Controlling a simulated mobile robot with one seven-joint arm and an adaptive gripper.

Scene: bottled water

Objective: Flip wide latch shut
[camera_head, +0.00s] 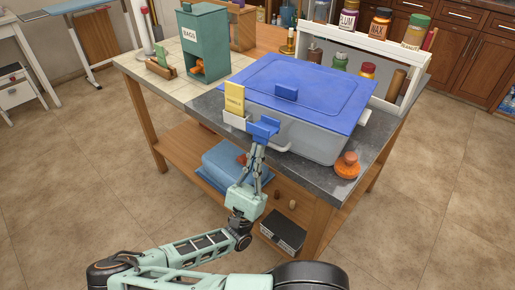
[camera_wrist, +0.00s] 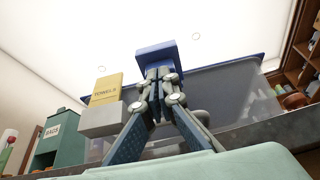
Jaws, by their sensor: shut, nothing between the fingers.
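A clear grey bin (camera_head: 315,142) with a blue lid (camera_head: 320,82) stands on the dark part of the worktop. The wide blue latch (camera_head: 264,127) is at the bin's front and appears to stick outward toward me; it also shows in the wrist view (camera_wrist: 156,54). My gripper (camera_head: 259,147) is shut and empty in front of the bin. Its fingertips (camera_wrist: 157,72) point up at the latch's underside, touching or very close. The fingers hide part of the latch, and I cannot tell how it meets the lid.
A yellow towels box (camera_head: 234,97) in a pale holder stands close left of the latch. A green bags dispenser (camera_head: 203,42) is farther left. An orange object (camera_head: 347,165) sits at the right front corner. Floor in front is clear.

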